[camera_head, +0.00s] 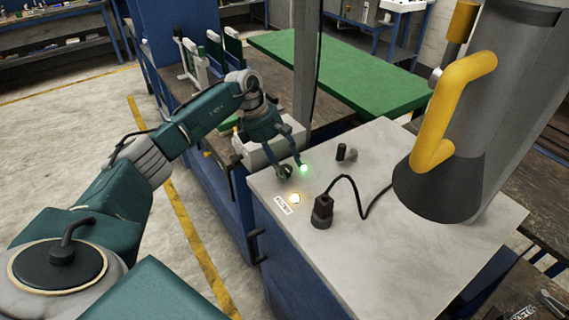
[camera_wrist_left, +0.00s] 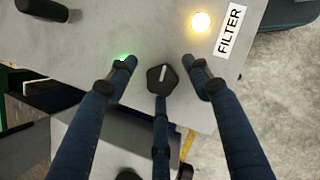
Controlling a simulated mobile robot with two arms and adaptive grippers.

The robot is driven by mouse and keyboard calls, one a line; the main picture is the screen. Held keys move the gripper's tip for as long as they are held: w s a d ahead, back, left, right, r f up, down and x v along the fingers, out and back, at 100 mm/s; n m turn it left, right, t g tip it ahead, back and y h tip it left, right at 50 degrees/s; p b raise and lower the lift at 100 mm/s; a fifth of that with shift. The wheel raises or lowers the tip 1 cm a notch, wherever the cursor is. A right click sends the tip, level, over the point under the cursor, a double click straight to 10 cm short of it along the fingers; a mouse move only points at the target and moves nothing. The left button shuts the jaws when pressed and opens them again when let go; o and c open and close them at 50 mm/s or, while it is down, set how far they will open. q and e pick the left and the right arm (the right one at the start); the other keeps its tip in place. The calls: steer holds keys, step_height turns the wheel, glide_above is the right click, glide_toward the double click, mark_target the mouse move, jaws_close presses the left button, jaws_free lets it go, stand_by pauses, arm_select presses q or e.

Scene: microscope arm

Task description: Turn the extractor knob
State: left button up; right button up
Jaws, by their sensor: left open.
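A dark knob (camera_wrist_left: 162,80) with a white line on its top sits on the grey panel (camera_wrist_left: 90,28). In the head view the knob (camera_head: 285,171) is partly covered by my left gripper (camera_head: 284,153). In the left wrist view my left gripper (camera_wrist_left: 160,72) is open, with one finger on each side of the knob and a third finger below it. I cannot tell whether the fingers touch it. A green light (camera_head: 304,168) glows beside the knob. The grey extractor (camera_head: 500,110) with a yellow handle (camera_head: 446,108) stands at the right. My right gripper is not in view.
A lit yellow lamp (camera_head: 295,198) sits by a white label (camera_head: 282,205) reading FILTER. A black plug with a cable (camera_head: 323,209) and a small dark cylinder (camera_head: 346,153) stand on the panel. A grey post (camera_head: 305,65) rises behind my gripper.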

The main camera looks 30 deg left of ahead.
arm_select(q)
steer(key=c, duration=1.1)
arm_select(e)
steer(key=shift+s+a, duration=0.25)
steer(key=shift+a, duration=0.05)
